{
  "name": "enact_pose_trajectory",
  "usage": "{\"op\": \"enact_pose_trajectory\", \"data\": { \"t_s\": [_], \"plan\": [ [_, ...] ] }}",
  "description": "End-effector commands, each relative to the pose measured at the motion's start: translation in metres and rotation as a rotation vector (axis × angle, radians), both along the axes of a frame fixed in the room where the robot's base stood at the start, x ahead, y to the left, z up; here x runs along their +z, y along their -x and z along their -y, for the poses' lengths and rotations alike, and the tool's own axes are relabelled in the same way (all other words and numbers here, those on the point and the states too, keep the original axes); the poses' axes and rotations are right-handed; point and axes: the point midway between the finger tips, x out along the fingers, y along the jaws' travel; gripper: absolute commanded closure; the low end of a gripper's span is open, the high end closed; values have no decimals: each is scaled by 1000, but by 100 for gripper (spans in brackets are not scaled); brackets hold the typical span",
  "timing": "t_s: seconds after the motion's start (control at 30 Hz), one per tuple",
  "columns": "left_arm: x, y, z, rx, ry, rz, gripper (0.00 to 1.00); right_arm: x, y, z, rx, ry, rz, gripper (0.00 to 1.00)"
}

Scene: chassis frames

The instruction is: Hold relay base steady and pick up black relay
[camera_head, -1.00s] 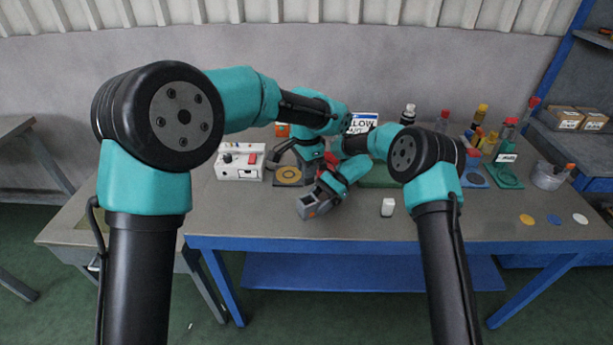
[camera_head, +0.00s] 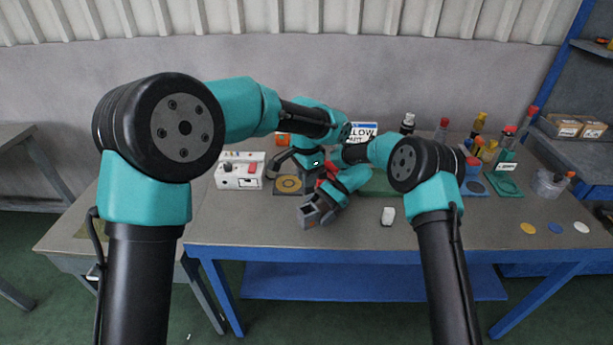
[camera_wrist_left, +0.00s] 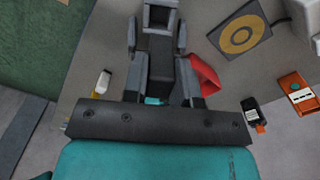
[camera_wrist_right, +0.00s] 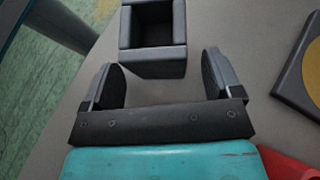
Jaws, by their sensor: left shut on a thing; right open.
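My left gripper (camera_wrist_left: 160,75) is shut on a dark block (camera_wrist_left: 160,58), seen between its fingers in the left wrist view. I cannot tell for sure whether this block is the black relay. A grey hollow box (camera_wrist_right: 153,66), open at the top, stands just beyond my right gripper (camera_wrist_right: 161,78) and may be the relay base. The right fingers are open, with nothing between them. A similar box rim tops the left wrist view (camera_wrist_left: 160,15). In the head view the box (camera_head: 309,218) is near the table's front; the arms partly hide the grippers.
A dark mat with a yellow ring (camera_head: 289,184) lies left of the grippers. A small white object (camera_head: 388,216) lies to the right. Several bottles stand farther right. The front right table surface is mostly clear.

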Motion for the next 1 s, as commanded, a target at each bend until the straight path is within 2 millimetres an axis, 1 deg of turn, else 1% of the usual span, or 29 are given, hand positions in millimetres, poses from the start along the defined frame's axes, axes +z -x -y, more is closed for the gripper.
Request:
{"op": "enact_pose_trajectory", "data": {
  "t_s": [0.17, 0.27, 0.73, 0.9, 1.0],
  "plan": [
    [0, 0, 0, 0, 0, 0, 98, 4, -4, 6, -2, 0, 1, 15],
    [0, 0, 0, 0, 0, 0, 98, 9, -10, 14, -2, 0, 2, 15],
    [0, 0, 0, 0, 0, 0, 98, 48, -51, 74, -1, 0, 2, 15],
    [0, 0, 0, 0, 0, 0, 98, 56, -58, 84, -1, 0, 0, 15],
    [0, 0, 0, 0, 0, 0, 98, 58, -60, 87, -1, 0, 0, 15]
  ]
}}
